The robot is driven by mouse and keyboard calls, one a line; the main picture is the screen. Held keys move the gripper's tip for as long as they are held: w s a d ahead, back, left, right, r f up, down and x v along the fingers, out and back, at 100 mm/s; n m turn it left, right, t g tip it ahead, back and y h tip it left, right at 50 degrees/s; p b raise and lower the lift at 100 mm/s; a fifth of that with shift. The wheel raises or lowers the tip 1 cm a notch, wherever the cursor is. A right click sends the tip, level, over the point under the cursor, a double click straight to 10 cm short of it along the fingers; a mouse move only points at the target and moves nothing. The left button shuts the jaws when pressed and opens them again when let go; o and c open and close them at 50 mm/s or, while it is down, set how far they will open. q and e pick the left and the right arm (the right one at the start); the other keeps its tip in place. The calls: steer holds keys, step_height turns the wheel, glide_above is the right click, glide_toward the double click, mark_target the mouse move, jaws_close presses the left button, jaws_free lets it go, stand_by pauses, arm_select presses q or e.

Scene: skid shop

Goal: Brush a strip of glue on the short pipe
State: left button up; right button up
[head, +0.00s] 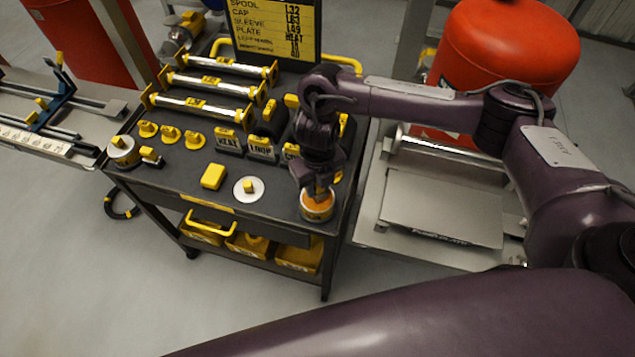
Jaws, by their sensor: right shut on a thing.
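My right gripper (318,186) points down at the front right corner of the black cart. It is shut, apparently on the brush, which the fingers mostly hide. Its tips are right over an open pot (317,211) with an orange top, likely the glue. I cannot tell whether the brush touches the glue. Three silvery pipes with yellow end pieces lie in a row at the back left of the cart: a far one (225,64), a middle one (212,86) and a near one (200,105). I cannot tell which is the short pipe. My left gripper is not in view.
A white disc (249,198) with a yellow knob and a yellow block (213,177) lie left of the pot. A second pot (122,152) stands at the left corner. Black labelled blocks (262,149) stand mid-cart. A sign (272,28) rises behind. A red tank (505,50) stands right.

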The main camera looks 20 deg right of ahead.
steer(key=shift+r+p, duration=2.55)
steer(key=shift+r, duration=0.55)
steer(key=shift+f, duration=0.1)
